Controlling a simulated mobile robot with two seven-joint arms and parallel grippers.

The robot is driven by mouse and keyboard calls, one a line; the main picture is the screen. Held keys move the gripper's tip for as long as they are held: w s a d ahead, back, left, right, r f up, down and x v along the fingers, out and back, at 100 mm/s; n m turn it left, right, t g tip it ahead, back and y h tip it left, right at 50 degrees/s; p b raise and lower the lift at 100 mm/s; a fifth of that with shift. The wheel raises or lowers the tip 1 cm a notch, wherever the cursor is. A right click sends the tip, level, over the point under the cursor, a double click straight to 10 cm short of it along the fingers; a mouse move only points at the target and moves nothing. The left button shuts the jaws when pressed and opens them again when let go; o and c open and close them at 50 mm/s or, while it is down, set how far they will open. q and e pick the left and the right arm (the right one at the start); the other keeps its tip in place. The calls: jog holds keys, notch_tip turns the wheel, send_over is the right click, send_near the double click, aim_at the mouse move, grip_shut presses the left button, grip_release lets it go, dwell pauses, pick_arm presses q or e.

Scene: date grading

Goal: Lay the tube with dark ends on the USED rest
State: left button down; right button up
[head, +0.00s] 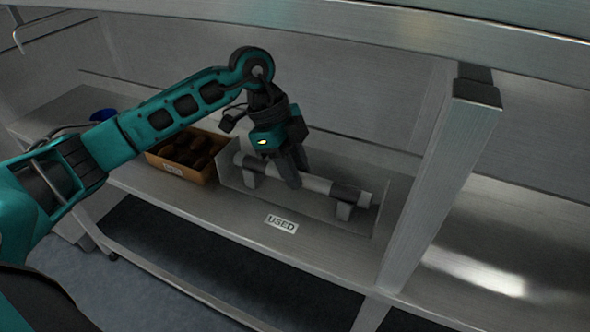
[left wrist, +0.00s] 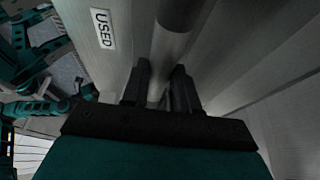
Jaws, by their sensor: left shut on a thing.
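The tube (head: 317,184) has a pale middle and darker grey ends. The USED label (head: 281,224) is on the shelf in front. My left gripper (head: 292,181) comes from above and is shut on the tube's middle. In the left wrist view the tube (left wrist: 174,40) runs between its fingers (left wrist: 160,92). My right gripper is not in view.
A wooden box (head: 205,175) of dark dates stands left of the rest, with a blue cup (head: 102,114) farther left. A steel post (head: 428,190) rises to the right. An upper shelf edge (head: 330,37) runs overhead.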

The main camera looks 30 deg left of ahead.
aim_at(240, 153)
pick_arm(q)
jog(key=shift+f, duration=0.1)
jog(key=c, duration=0.9)
grip_release()
jog(key=shift+o, duration=0.2)
jog(key=shift+a+r, duration=0.15)
jog(key=shift+r, duration=0.25)
jog(key=p+v, duration=0.1)
jog(key=v, duration=0.2)
jog(key=shift+a+f, duration=0.1)
jog(key=a, duration=1.1)
jog(key=shift+s+a+f, duration=0.25)
